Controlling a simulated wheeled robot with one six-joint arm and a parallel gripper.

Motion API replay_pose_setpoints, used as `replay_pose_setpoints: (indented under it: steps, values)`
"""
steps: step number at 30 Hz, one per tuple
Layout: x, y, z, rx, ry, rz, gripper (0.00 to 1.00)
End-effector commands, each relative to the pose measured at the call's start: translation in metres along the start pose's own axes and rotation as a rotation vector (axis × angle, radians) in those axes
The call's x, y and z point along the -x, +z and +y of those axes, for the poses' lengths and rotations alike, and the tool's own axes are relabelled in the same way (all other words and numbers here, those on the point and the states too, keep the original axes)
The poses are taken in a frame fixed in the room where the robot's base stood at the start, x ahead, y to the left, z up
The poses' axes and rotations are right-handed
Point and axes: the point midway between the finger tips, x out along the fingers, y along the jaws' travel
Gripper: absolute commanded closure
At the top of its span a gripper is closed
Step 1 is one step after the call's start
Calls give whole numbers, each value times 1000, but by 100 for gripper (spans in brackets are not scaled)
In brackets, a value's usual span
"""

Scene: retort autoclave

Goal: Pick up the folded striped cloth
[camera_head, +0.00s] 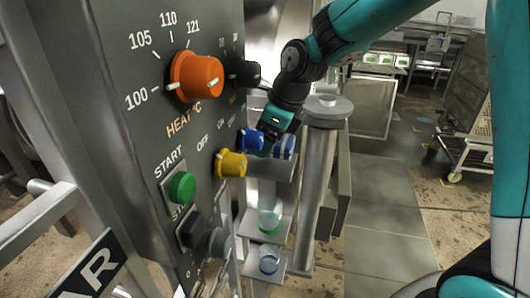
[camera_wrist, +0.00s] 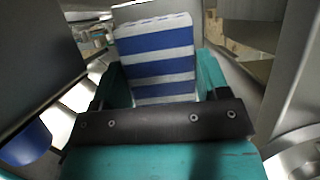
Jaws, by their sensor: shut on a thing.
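The folded striped cloth, blue and white, shows in the wrist view (camera_wrist: 155,58) upright between the two teal fingers of my gripper (camera_wrist: 162,82). The gripper is shut on it. In the head view my gripper (camera_head: 272,140) is beside the grey panel, and part of the cloth (camera_head: 285,147) shows just right of it, above a small metal shelf (camera_head: 272,168). I cannot tell whether the cloth touches the shelf. The cloth's lower part is hidden by the gripper in the wrist view.
The control panel (camera_head: 150,120) stands close on the left, with an orange knob (camera_head: 197,77), a blue knob (camera_head: 251,139) and a yellow knob (camera_head: 231,164). A metal post (camera_head: 320,180) stands right. Floor beyond is open.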

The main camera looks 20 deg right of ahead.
Motion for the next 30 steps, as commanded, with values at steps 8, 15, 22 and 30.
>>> replay_pose_setpoints:
  steps: [8,15,22,30]
  values:
    - [41,1,-1,-6,-3,0,54]
    - [62,-50,-1,-8,-5,-1,54]
    - [85,-105,-1,-9,-5,0,54]
    - [104,-148,0,-6,-2,1,54]
